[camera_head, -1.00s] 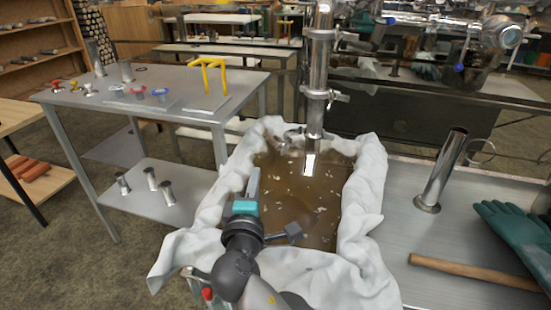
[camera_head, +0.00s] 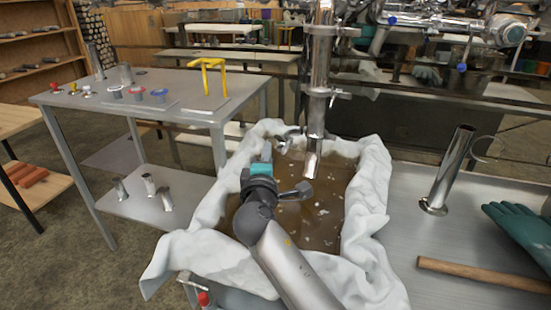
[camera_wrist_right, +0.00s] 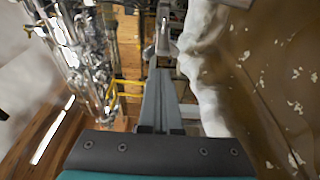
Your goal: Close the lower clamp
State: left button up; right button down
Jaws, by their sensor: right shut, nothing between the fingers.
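A shiny vertical pipe (camera_head: 321,65) hangs over the cloth-lined pan. One clamp (camera_head: 326,93) sits around its middle. Lower down, the lower clamp (camera_head: 290,136) appears open, with a part sticking out to the left of the pipe. My right gripper (camera_head: 267,148) is shut and empty, its fingers pointing away from me, just left of and slightly below that part. In the right wrist view, the closed fingers (camera_wrist_right: 161,88) point toward a metal piece (camera_wrist_right: 162,40) that looks like part of the clamp; I see a gap between them. My left gripper is out of view.
White cloth (camera_head: 370,190) lines the pan of brown liquid (camera_head: 315,220). A grey table (camera_head: 190,82) with a yellow stand (camera_head: 208,70) stands left. At right are a loose metal tube (camera_head: 450,165), a green glove (camera_head: 520,232) and a wooden stick (camera_head: 480,273).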

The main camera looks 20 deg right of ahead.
jog(key=shift+s+d, duration=0.65)
jog(key=shift+d, duration=0.1)
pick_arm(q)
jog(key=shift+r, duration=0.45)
pick_arm(e)
jog(key=shift+s+d, duration=0.1)
